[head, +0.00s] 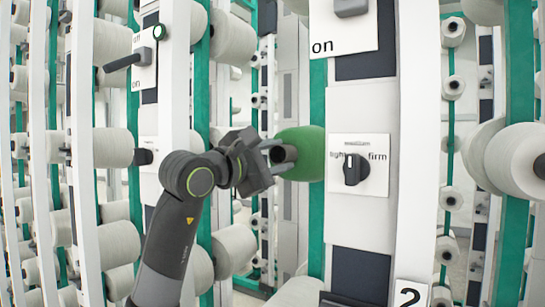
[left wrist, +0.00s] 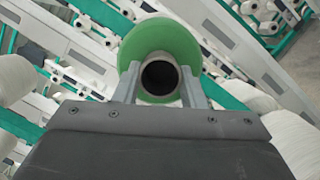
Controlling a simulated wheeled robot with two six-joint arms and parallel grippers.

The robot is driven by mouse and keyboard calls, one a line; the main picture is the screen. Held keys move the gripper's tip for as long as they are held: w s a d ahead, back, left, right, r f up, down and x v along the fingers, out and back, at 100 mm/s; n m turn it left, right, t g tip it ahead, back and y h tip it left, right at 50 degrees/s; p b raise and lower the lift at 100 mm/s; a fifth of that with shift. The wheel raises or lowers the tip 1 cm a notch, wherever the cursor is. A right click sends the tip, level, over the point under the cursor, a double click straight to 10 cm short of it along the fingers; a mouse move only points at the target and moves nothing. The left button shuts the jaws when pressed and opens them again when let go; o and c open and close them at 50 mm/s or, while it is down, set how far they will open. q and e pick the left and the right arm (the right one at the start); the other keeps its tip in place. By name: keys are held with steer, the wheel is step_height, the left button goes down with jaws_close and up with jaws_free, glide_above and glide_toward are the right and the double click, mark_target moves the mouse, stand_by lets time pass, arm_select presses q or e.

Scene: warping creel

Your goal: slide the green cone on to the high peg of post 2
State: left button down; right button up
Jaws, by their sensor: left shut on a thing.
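The green cone (head: 308,154) is held level beside the panel of post 2 (head: 360,225), overlapping its green upright. My left gripper (head: 280,156) is shut on the near end of the cone, around its dark core tube. In the left wrist view the two fingers (left wrist: 160,92) flank the dark tube mouth, and the green cone (left wrist: 133,45) flares out beyond them. The high peg of post 2 is not visible; the cone may hide it. I cannot tell whether the cone touches the post. My right gripper is not in view.
Post 2 carries a number plate (head: 410,294), a light/firm knob (head: 355,170) and an upper switch plate (head: 343,27). A white cone (head: 298,292) sits low beside it. Another post with a lever (head: 125,62) stands left. White cones (head: 520,160) project at right.

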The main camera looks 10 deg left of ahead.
arm_select(q)
steer(key=shift+w+r, duration=0.1)
stand_by(0.4)
steer(key=c, duration=1.4)
jaws_free()
steer(key=o, duration=0.6)
steer(key=shift+o, duration=1)
steer(key=shift+w, duration=0.1)
steer(key=shift+s+a+f+b, duration=0.1)
steer(key=shift+s+f+b, duration=0.15)
steer(key=shift+s+b, duration=0.15)
steer(key=b+v, duration=0.2)
steer(key=v, duration=0.3)
steer(key=shift+a+b, duration=0.1)
steer(key=shift+b, duration=0.3)
steer(key=shift+s+a, duration=0.25)
steer(key=shift+s, duration=0.3)
